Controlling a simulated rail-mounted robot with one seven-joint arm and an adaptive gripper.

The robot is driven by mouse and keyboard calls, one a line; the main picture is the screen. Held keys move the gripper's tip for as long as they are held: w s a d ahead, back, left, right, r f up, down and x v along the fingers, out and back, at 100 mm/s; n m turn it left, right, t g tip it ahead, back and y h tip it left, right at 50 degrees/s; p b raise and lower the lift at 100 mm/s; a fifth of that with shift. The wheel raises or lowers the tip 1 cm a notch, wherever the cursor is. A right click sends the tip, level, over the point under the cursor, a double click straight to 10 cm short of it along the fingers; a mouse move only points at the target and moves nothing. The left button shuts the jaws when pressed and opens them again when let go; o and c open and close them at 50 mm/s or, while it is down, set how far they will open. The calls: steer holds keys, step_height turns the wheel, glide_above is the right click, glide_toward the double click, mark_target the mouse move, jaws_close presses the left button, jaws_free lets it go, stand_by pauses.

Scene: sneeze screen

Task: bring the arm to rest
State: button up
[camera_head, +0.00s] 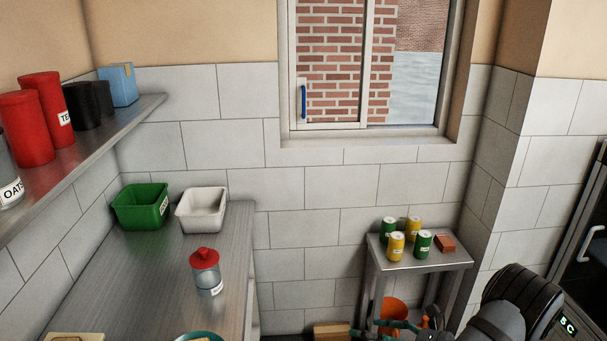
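Part of my arm (515,305), dark and rounded, shows at the lower right, in front of the floor by the small metal side table (452,259). No contact between the visible arm part and the table can be made out.
Yellow and green cans and a brown block (445,242) stand on the side table. An orange bucket (392,312) is below. On the left counter (160,285) are a green bin (140,208), a white bin (202,210) and a red-lidded jar (206,272). A shelf (100,140) holds canisters.

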steer(key=s+d+r+p, duration=0.1)
steer(key=s+r+p, duration=0.1)
steer(key=s, duration=0.8)
steer(key=shift+d, duration=0.1)
